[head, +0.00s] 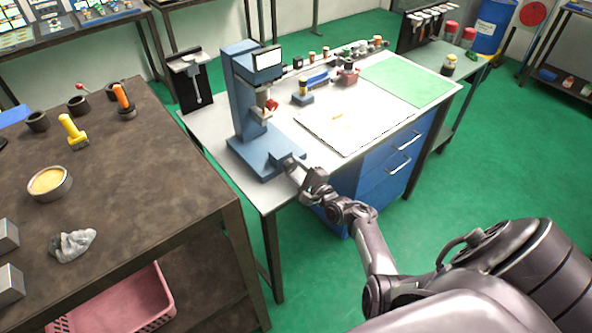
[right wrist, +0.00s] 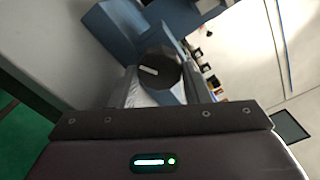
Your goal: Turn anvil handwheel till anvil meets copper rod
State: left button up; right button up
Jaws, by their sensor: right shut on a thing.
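The blue bench machine (head: 240,105) stands upright on the white-topped bench, with a pale screen on its head and a small red part (head: 271,105) at its front. The copper rod cannot be clearly picked out at this size. My right gripper (head: 294,166) is at the front of the machine's base. In the right wrist view, a dark round handwheel (right wrist: 158,72) with a white mark sits between the fingers of my right gripper (right wrist: 162,92), which is shut on it. The anvil and any gap to the rod cannot be made out. My left gripper is out of view.
On the bench, a white board (head: 345,125), a green mat (head: 408,79) and several small parts lie right of the machine. A brown table (head: 140,165) with cups and tools stands at the left. Green floor shows between the benches.

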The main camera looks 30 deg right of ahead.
jog(key=o, duration=1)
jog(key=shift+c, duration=0.2)
jog(key=shift+s+f, duration=0.1)
jog(key=shift+a+f, duration=0.1)
jog(key=shift+a, duration=0.05)
